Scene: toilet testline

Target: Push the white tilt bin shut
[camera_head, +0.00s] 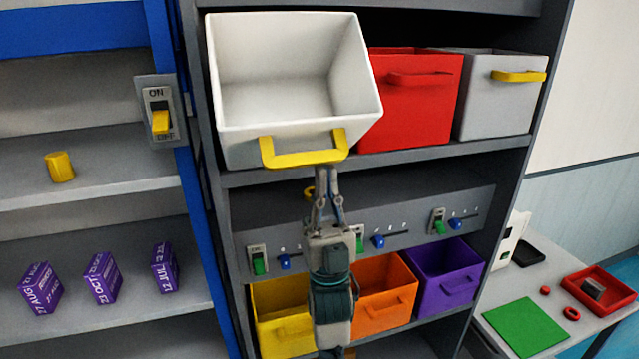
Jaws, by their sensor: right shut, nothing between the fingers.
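The white tilt bin (290,95) is at the top left of the dark shelf unit in the head view. It is tilted forward and open, with its inside showing. Its yellow handle (303,150) is on the lower front edge. My right gripper (325,180) is shut and empty. It points up just below the yellow handle and overlaps the handle's lower edge in the picture. I cannot tell whether it touches the bin. My left gripper is not in view.
A red bin (420,105) and a grey bin (500,105) stand right of the white bin. Below is a switch panel (400,215) with sliders, above yellow, orange and purple bins. A blue-framed shelf (100,190) stands left. A table (500,335) with trays is lower right.

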